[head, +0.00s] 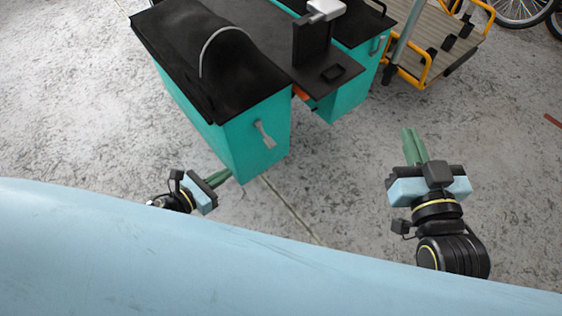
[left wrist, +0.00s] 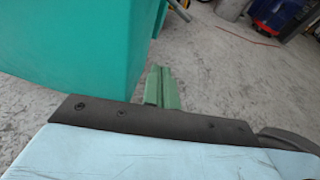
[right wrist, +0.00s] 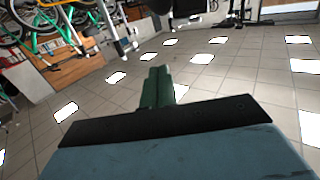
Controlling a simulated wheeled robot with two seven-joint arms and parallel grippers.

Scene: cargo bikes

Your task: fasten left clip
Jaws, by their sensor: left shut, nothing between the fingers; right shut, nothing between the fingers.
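A grey clip (head: 264,135) is on the end face of the nearer teal cargo box (head: 240,150), below the black cover's edge. It hangs tilted; I cannot tell if it is fastened. My left gripper (head: 223,178) is shut and empty, low beside the box's bottom left corner, below and left of the clip. In the left wrist view its green fingers (left wrist: 160,88) are together, with the teal box wall (left wrist: 75,50) close on the left. My right gripper (head: 413,145) is shut and empty over bare floor, right of the box. The right wrist view shows its closed fingers (right wrist: 158,87).
A second teal box (head: 345,92) with a grey clip (head: 378,45) stands behind, with a black bracket (head: 325,70) between. A yellow-framed wooden cart (head: 440,40) is at the top right. The concrete floor (head: 330,190) between my grippers is clear.

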